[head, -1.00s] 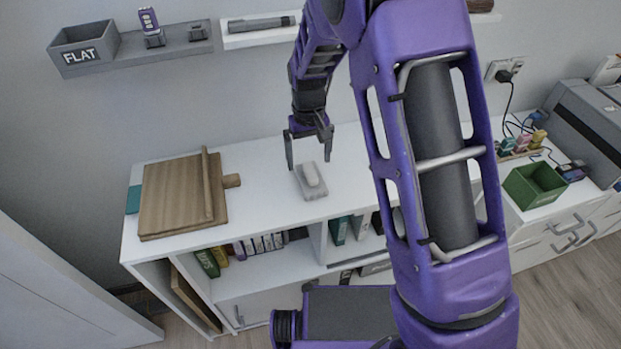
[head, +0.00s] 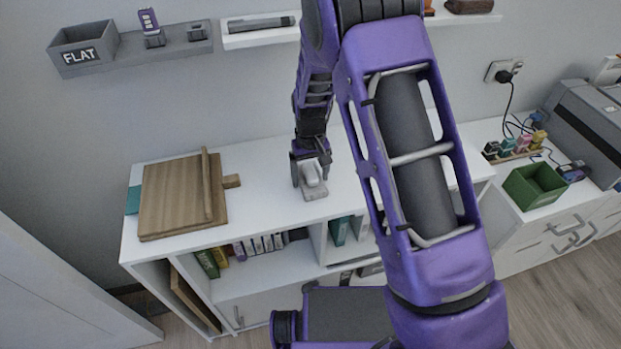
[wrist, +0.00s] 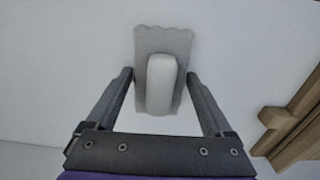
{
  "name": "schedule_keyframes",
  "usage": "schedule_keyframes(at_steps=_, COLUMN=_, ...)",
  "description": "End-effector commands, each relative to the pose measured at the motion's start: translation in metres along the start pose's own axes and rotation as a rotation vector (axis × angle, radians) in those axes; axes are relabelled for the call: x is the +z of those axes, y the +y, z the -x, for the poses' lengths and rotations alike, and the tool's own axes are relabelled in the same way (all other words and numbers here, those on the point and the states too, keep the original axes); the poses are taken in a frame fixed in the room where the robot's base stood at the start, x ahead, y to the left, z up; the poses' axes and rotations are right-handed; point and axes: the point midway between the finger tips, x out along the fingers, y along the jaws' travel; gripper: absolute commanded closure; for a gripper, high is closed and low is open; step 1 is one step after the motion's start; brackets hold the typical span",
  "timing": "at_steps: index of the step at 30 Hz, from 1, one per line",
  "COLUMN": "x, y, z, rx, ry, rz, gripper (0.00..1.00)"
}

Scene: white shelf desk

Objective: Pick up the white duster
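The white duster (head: 313,187) lies on the white shelf desk top, under my gripper. In the wrist view the duster (wrist: 162,84) shows a grey ragged-edged base with a rounded white handle on top. My gripper (head: 311,172) points down at it. In the wrist view my gripper (wrist: 160,82) is open, with one finger on each side of the duster's near half. A gap shows between each finger and the handle. I cannot tell whether the fingertips touch the desk.
A wooden board (head: 177,196) with an upright wooden piece lies on the desk top at the left; its edge piece (wrist: 292,128) shows in the wrist view. Wall shelves (head: 262,34) are above. A green box (head: 534,186) stands on the right cabinet. The desk around the duster is clear.

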Motion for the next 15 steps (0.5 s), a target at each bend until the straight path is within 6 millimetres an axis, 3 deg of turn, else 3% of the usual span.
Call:
schedule_keyframes(at_steps=1, x=0.0, y=0.0, z=0.0002, rx=0.0, ry=0.0, rz=0.0, gripper=0.25)
schedule_keyframes(at_steps=10, x=-0.0001, y=0.0, z=0.0004, rx=0.0, ry=0.0, rz=0.0, gripper=0.79)
schedule_keyframes(at_steps=15, x=-0.0001, y=0.0, z=0.0005, rx=0.0, ry=0.0, rz=0.0, gripper=0.81)
